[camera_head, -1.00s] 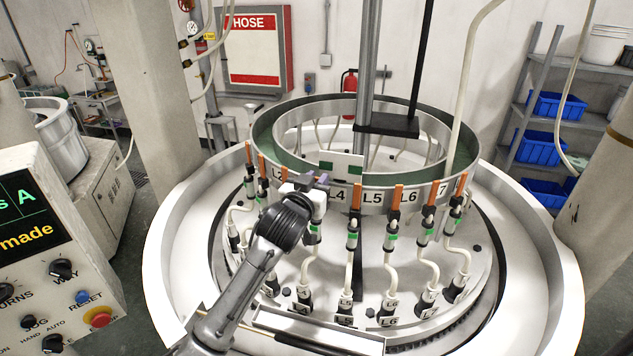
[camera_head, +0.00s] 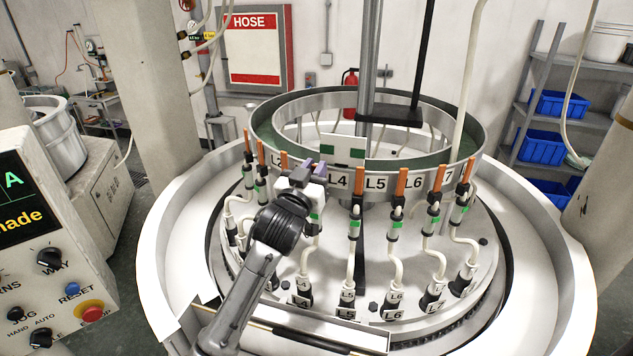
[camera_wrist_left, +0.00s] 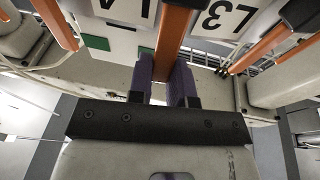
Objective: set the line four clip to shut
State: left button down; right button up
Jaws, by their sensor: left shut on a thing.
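My left gripper (camera_head: 313,172) is shut on the orange lever of the line four clip (camera_wrist_left: 174,38), just left of the L4 label (camera_head: 338,181) in the head view. In the left wrist view its two purple fingers (camera_wrist_left: 165,82) stand one on each side of the lever. In the head view the gripper hides most of this lever; the hose with a green band (camera_head: 316,217) shows below it. The L3 label (camera_wrist_left: 225,14) is upside down at the upper right of the wrist view. My right gripper is not in view.
Labelled hoses run down to the round plate. A control panel (camera_head: 45,245) with knobs is at the left.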

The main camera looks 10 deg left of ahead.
pick_arm(q)
jog(key=shift+s+a+f+t+h+b, duration=0.1)
jog(key=shift+s+f+t+h+b, duration=0.2)
jog(key=shift+t+b, duration=0.8)
jog(key=shift+s+a+f+t+h+b, duration=0.15)
jog(key=shift+s+t+b, duration=0.25)
jog(key=shift+b, duration=1.35)
jog(key=shift+s+a+f+t+h+b, duration=0.1)
jog(key=shift+s+f+t+h+b, duration=0.45)
jog(key=shift+b, duration=0.85)
jog(key=shift+w+r+y, duration=0.15)
jog(key=shift+r+y, duration=0.15)
jog(key=shift+r, duration=0.05)
jog(key=c, duration=1)
grip_release()
jog(key=shift+c, duration=0.2)
jog(key=b+v, duration=0.3)
jog(key=v, duration=1.1)
jog(key=shift+b, duration=0.3)
